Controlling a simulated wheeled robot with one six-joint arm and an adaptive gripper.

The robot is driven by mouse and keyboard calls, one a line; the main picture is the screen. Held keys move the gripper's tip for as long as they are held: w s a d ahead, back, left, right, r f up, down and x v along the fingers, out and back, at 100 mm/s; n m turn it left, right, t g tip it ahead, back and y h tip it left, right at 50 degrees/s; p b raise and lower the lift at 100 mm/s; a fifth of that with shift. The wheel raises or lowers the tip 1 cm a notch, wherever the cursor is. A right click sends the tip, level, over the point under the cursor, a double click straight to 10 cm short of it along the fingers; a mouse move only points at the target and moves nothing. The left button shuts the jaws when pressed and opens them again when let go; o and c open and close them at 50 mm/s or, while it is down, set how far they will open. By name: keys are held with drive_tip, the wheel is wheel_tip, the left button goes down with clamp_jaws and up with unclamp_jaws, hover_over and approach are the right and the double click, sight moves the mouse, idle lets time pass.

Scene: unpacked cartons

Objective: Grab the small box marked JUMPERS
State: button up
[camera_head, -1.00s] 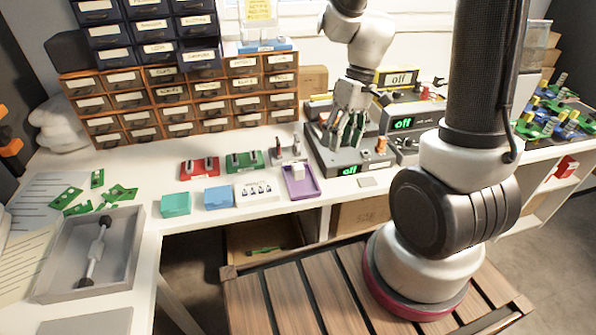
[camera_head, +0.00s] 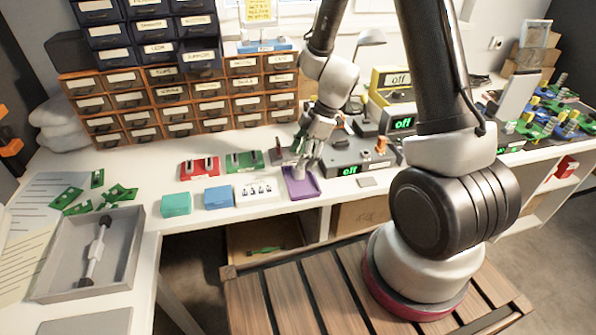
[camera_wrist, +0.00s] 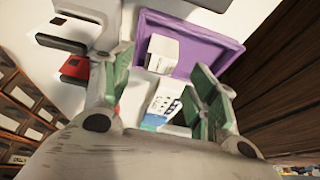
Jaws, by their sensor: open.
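A small white box (camera_wrist: 163,54) sits in a purple tray (camera_wrist: 225,40) in the wrist view. It has faint dark print that I cannot read, so I cannot confirm JUMPERS. In the head view the purple tray (camera_head: 304,191) lies near the table's front edge, and my gripper largely covers the white box there. My gripper (camera_head: 303,163) is above the tray, pointing down. In the wrist view my gripper (camera_wrist: 160,88) is open, with its green-padded fingers apart and nothing held between them.
A white card with dark icons (camera_head: 256,191), a blue box (camera_head: 219,197) and a teal box (camera_head: 176,205) stand left of the tray. Red (camera_head: 199,168) and green (camera_head: 245,161) holders are behind. A grey device (camera_head: 349,156) stands right. Drawers (camera_head: 210,105) line the back.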

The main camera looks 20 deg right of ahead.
sight(298, 171)
drive_tip(key=shift+x, duration=1.55)
drive_tip(key=c, duration=1.1)
